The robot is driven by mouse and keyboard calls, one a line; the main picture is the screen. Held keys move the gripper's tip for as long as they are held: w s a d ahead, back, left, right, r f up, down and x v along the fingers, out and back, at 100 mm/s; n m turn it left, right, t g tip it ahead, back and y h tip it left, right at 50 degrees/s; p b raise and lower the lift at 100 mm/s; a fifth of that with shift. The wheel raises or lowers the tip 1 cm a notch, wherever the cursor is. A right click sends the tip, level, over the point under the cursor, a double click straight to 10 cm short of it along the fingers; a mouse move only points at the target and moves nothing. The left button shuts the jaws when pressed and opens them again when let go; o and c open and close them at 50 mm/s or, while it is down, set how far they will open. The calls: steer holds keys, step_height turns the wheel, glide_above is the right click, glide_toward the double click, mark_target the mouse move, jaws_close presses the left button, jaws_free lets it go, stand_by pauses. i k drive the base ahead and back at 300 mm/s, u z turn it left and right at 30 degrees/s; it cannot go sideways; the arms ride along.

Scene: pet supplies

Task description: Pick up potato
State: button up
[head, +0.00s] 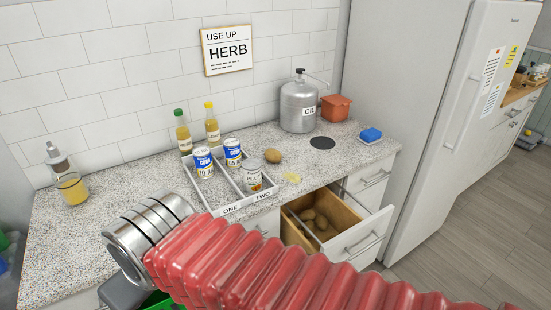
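A brown potato (273,156) lies on the speckled counter, just right of the white divided tray. More potatoes (315,222) lie in the open wooden drawer (350,220) below the counter. My red ribbed arm crosses the bottom of the head view and ends in metal rings at the lower left, apart from the potato on the counter. My gripper's fingers do not show, so I cannot see what they hold.
The white tray (225,209), marked ONE and TWO, holds cans and bottles. The counter's left part is mostly clear.

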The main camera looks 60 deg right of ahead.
mark_target(273, 156)
steer(key=z, duration=2.15)
steer(key=k, duration=0.55)
steer(key=u, duration=0.2)
steer(key=i, duration=0.5)
steer(key=u, duration=0.05)
